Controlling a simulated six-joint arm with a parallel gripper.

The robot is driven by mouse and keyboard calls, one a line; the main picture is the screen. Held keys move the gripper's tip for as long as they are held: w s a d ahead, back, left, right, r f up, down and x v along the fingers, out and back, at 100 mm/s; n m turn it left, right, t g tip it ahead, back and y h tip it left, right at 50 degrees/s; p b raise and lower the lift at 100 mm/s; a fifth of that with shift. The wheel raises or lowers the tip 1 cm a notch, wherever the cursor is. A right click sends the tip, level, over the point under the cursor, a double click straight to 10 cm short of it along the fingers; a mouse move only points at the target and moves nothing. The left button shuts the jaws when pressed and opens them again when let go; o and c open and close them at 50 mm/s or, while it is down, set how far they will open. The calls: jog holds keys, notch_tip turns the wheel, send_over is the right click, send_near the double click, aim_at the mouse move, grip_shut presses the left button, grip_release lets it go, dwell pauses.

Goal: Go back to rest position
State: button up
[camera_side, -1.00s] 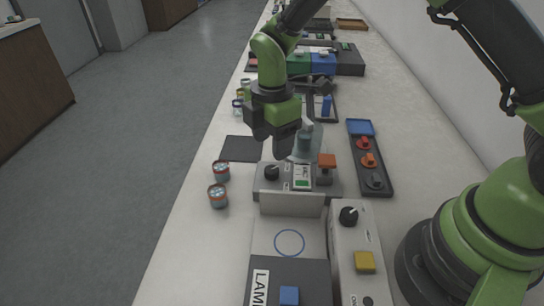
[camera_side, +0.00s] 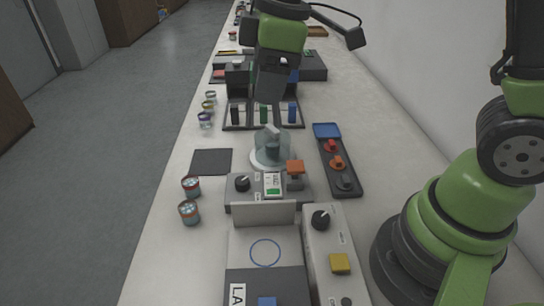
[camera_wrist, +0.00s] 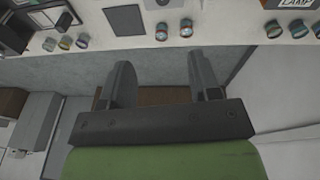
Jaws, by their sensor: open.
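My gripper (camera_side: 264,112) hangs above the bench in the side view, its fingers pointing down in front of the rack area, beyond the clear-domed mounting press (camera_side: 272,150). In the wrist view my gripper (camera_wrist: 160,78) has two dark fingers spread apart with nothing between them. From the side view I cannot tell how high the fingers are above the bench.
Small jars (camera_side: 189,212) line the bench's left side beside a dark mat (camera_side: 211,162). A dark tray (camera_side: 338,165) with red, orange and dark knobs lies right of the press. A dark rack (camera_side: 236,122) holds coloured bottles.

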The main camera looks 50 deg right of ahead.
jog(key=s+d+r+m+t, duration=0.1)
jog(key=s+r+m+t, duration=0.1)
jog(key=s+m, duration=0.5)
jog(key=s+d+r+m+t+y, duration=0.1)
jog(key=s+d+r+m+t, duration=0.1)
jog(key=s+r+m, duration=0.3)
jog(key=shift+s+m+t, duration=0.5)
jog(key=shift+s+m, duration=0.4)
jog(key=shift+s, duration=0.9)
